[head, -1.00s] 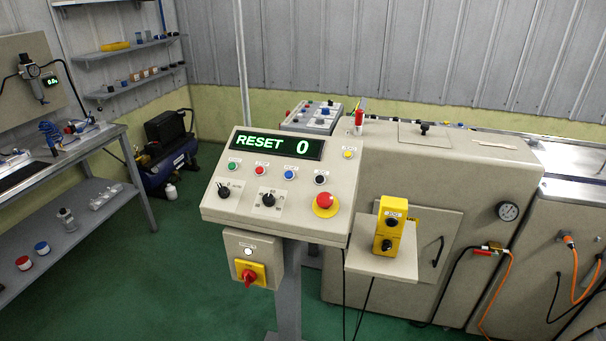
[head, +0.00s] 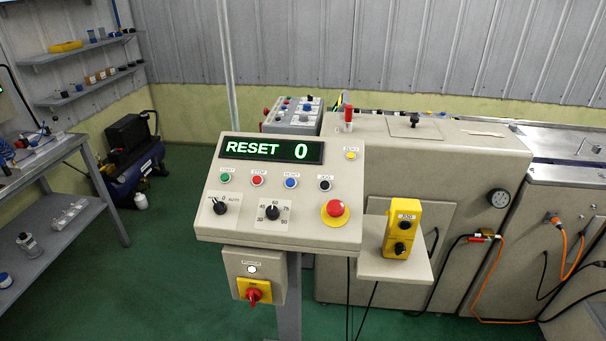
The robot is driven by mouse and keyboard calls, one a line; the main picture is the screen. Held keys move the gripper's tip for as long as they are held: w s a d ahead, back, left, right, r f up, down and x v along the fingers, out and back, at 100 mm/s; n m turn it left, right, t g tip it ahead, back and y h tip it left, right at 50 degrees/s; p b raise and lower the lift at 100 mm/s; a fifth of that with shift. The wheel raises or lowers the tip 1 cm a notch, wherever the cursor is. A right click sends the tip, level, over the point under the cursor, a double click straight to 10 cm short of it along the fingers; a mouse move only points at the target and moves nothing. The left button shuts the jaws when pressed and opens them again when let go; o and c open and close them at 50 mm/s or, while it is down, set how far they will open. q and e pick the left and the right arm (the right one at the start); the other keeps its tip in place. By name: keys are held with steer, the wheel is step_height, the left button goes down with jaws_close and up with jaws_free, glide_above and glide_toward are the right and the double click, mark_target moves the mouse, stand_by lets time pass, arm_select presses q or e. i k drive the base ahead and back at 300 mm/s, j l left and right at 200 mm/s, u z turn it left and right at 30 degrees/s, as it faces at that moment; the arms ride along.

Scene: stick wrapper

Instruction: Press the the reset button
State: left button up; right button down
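A beige control panel (head: 215,205) stands in the middle of the head view on a grey post. Its display (head: 272,150) reads "RESET 0" in green. Below it is a row of buttons: green (head: 225,178), red (head: 257,180), blue (head: 290,183) and black (head: 324,185). The blue button's small label appears to read "RESET", and the red one's "STOP". A yellow button (head: 351,155) is at the panel's upper right. Neither of my grippers is in view, and nothing covers the buttons.
The panel also has two black knobs (head: 220,207) (head: 272,212) and a red emergency button (head: 335,208). A yellow control box (head: 402,230) stands on a side shelf. A box with a red switch (head: 253,291) hangs below. A bench (head: 75,160) is left; green floor (head: 180,260) lies between.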

mark_target(290, 182)
steer(key=i+j+z, duration=0.1)
steer(key=j, duration=0.45)
steer(key=i+j, duration=0.15)
steer(key=j, duration=0.35)
steer(key=i+j+z, duration=0.15)
steer(key=j, duration=0.4)
steer(key=k, duration=0.05)
